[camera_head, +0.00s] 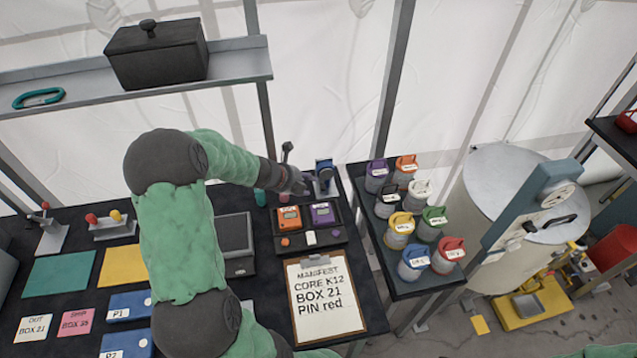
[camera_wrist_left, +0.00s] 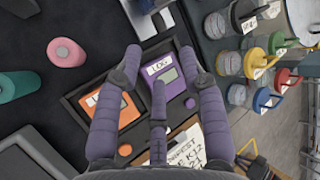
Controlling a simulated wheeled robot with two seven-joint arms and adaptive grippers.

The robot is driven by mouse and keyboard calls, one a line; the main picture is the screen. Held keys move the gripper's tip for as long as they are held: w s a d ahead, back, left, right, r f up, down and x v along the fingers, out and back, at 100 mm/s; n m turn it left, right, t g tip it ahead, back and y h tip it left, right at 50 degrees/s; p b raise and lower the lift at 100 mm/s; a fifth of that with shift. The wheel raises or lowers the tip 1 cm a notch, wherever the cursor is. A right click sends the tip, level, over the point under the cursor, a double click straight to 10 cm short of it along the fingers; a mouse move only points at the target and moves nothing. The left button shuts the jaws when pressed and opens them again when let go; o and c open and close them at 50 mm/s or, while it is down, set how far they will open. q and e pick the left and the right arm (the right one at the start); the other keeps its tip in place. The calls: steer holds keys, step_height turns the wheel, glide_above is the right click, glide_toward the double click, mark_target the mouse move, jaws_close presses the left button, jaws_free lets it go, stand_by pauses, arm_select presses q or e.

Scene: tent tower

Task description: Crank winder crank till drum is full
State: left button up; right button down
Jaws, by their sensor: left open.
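A small blue device with metal parts (camera_head: 323,174), apparently the winder, stands at the back right of the black table. Its metal parts show at the top edge of the left wrist view (camera_wrist_left: 150,8). Its crank and the fill of its drum cannot be made out. A dark-knobbed lever (camera_head: 287,150) stands just left of it. My left gripper (camera_head: 296,184) is just left of the device, above the table. In the left wrist view the gripper (camera_wrist_left: 160,60) is open, its fingers apart with nothing between them. My right gripper is not in view.
An orange meter (camera_head: 289,217) and a purple meter (camera_head: 323,214) lie in a black tray below the gripper. A pink peg (camera_wrist_left: 66,52) and a green peg (camera_wrist_left: 18,86) stand nearby. Colored-lid canisters (camera_head: 401,222) crowd a side table. A clipboard (camera_head: 322,297) lies in front.

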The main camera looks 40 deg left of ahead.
mark_target(322, 187)
arm_select(q)
steer(key=b+x, duration=0.3)
steer(key=x, duration=0.6)
steer(key=shift+w+f, duration=0.25)
steer(key=shift+c, duration=0.3)
jaws_close()
